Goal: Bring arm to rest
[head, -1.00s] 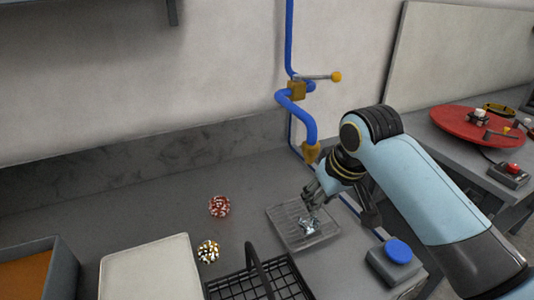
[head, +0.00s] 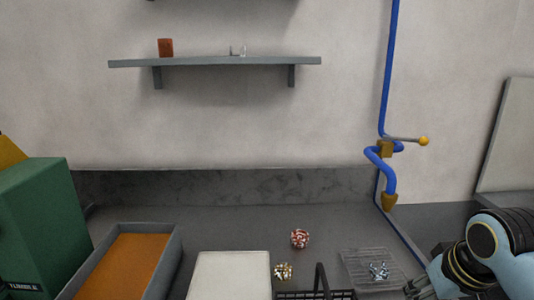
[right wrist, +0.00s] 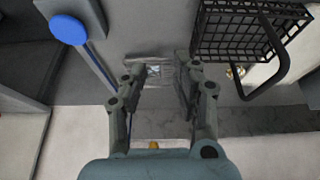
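My right arm comes in at the lower right of the head view. Its gripper (head: 415,288) is beside the right edge of a grey ribbed tray (head: 352,258). A shiny silver tangled piece (head: 379,271) lies in that tray. In the right wrist view the two fingers of my right gripper (right wrist: 158,72) stand apart with nothing held between them. The tray (right wrist: 140,60) and the silver piece (right wrist: 153,71) show beyond the fingers, at a distance. My left gripper is in no view.
A red-and-white coil (head: 300,238) and a gold-and-white coil (head: 284,271) lie on the counter. A black wire basket (right wrist: 232,32) with a raised handle stands near the tray. A blue pipe (head: 387,60) with a yellow-knobbed valve runs down the wall.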

